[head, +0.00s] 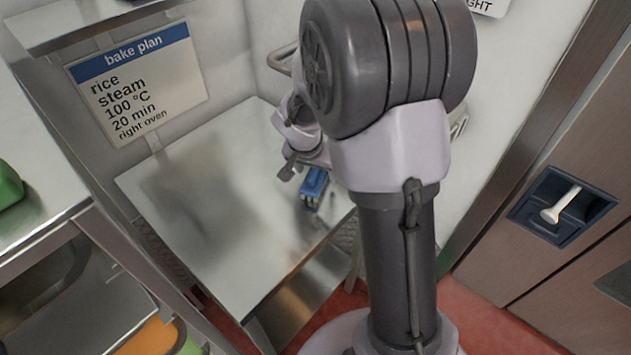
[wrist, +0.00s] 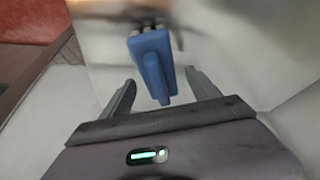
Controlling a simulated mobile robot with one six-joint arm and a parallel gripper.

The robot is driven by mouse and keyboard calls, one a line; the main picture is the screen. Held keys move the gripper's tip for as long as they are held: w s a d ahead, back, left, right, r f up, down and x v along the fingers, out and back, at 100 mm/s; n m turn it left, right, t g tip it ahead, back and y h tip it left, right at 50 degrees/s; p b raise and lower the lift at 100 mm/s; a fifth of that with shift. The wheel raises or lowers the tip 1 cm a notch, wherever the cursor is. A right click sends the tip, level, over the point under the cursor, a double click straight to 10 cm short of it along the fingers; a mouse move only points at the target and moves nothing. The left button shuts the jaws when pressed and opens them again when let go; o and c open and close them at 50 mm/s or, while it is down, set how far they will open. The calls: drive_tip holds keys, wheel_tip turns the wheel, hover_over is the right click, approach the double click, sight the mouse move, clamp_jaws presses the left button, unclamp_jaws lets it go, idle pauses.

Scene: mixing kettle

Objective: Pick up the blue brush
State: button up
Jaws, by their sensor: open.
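The blue brush (head: 314,186) lies on the steel worktop (head: 215,215) in the head view, just right of my gripper (head: 287,172). In the wrist view the blue brush (wrist: 153,62) shows ahead of and partly between the two fingers of my gripper (wrist: 161,88). The fingers are open and apart, one on each side of the brush's near end. I cannot tell the exact height gap between the fingers and the brush. My arm hides part of the worktop behind the brush in the head view.
A sign headed "bake plan" (head: 137,82) is on the wall behind the worktop. A green object (head: 8,186) sits on the counter at the left. A cabinet with a recessed handle (head: 562,205) stands at the right. The worktop left of the brush is clear.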

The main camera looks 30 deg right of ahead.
drive_tip(key=shift+r, duration=0.15)
drive_tip(key=shift+c, duration=1.3)
clamp_jaws()
drive_tip(key=shift+r+p, duration=0.4)
drive_tip(key=shift+r, duration=0.15)
wheel_tip(320, 180, up, 3)
drive_tip(key=shift+f+p, duration=0.2)
drive_tip(key=shift+p, duration=0.45)
drive_tip(key=s+a+r, duration=0.1)
drive_tip(key=s+a, duration=0.1)
drive_tip(key=s, duration=1.4)
drive_tip(key=shift+a+r, duration=0.15)
drive_tip(key=shift+a, duration=0.2)
